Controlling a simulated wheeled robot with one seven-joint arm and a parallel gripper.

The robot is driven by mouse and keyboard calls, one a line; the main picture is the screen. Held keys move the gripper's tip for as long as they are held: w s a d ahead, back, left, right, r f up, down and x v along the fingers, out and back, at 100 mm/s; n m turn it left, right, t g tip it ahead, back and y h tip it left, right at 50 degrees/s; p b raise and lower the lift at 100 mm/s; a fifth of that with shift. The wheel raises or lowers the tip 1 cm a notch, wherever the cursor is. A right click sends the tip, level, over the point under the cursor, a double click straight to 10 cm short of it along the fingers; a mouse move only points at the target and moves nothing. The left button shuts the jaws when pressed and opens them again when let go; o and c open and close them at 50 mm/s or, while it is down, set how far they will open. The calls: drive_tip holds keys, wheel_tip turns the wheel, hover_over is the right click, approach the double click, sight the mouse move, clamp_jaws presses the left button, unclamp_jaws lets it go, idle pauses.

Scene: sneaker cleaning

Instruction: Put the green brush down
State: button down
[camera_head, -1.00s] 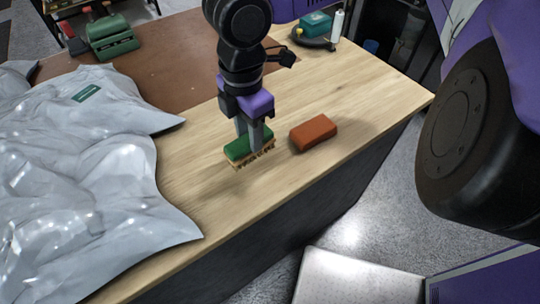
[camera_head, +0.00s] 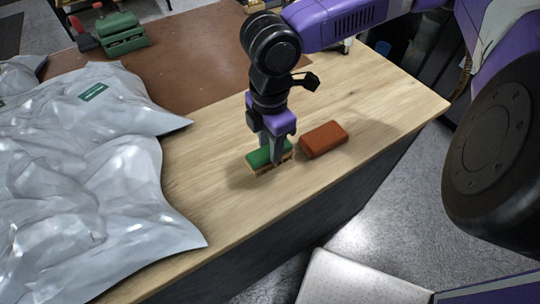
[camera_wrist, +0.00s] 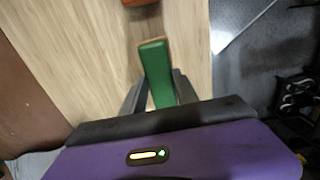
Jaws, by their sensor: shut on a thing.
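The green brush (camera_head: 259,157) has a green top and a wooden base with bristles. It is at the wooden table top, left of the orange-brown block; the head view does not clearly show whether its bristles touch the wood. My gripper (camera_head: 270,150) points down and is shut on the brush from both sides. In the wrist view the brush (camera_wrist: 157,72) shows between the fingers (camera_wrist: 158,95), its far end sticking out past them. The lower parts of the fingers partly hide it in the head view.
An orange-brown block (camera_head: 323,139) lies just right of the brush. Silvery plastic bags (camera_head: 90,190) cover the table's left side. A brown mat (camera_head: 190,60) and a green vise-like tool (camera_head: 122,34) are at the back. Bare wood (camera_head: 215,185) lies in front, up to the table's edge.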

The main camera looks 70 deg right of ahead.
drive_tip(key=shift+f+p, duration=0.4)
drive_tip(key=shift+f, duration=1.8)
drive_tip(key=c, duration=0.9)
unclamp_jaws()
drive_tip(key=shift+c, duration=0.2)
drive_tip(key=shift+f, duration=0.15)
